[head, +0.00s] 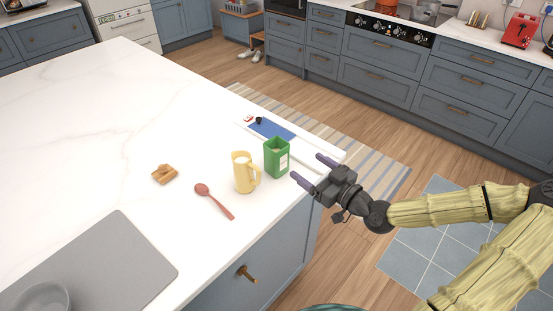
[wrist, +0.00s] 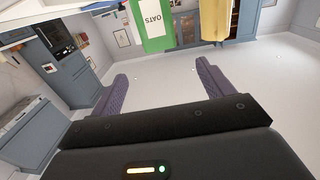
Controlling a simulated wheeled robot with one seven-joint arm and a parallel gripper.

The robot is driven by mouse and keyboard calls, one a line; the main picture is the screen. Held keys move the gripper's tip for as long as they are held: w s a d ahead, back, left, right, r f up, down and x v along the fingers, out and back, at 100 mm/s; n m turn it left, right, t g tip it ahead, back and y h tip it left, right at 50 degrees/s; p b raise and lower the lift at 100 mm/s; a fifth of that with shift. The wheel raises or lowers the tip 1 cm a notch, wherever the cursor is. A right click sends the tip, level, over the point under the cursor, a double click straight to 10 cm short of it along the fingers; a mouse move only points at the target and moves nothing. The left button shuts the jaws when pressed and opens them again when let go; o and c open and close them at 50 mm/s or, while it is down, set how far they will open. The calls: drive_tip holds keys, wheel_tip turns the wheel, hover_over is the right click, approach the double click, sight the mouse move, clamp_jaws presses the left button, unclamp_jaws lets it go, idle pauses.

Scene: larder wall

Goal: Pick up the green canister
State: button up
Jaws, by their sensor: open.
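The green canister (head: 276,158) stands upright on the white island counter, near its right edge, with a pale label on its side. In the wrist view the green canister (wrist: 152,27) shows at the top, upside down, with "OATS" on its label. My gripper (head: 308,168) is open and empty, just right of the canister, with its fingers pointing toward it. In the wrist view the two purple fingers of my gripper (wrist: 163,75) are spread apart, and the canister lies beyond their tips. No contact shows.
A yellow jug (head: 242,172) stands close to the canister's left. A red spoon (head: 214,200) and a brown item (head: 164,174) lie further left. A blue tray or board (head: 270,129) lies behind the canister. The counter's far left is clear.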

drive_tip(key=p, duration=0.2)
approach(270, 141)
drive_tip(key=x, duration=0.3)
drive_tip(key=shift+w+a+r, duration=0.1)
drive_tip(key=shift+w+r, duration=0.05)
drive_tip(key=shift+w, duration=0.2)
drive_tip(key=shift+w+a, duration=0.15)
drive_tip(key=shift+w, duration=0.1)
drive_tip(key=x, duration=0.2)
drive_tip(key=p+x, duration=0.1)
drive_tip(key=x, duration=0.2)
drive_tip(key=shift+a+f, duration=0.1)
drive_tip(key=shift+f, duration=0.15)
drive_tip(key=c, duration=1.5)
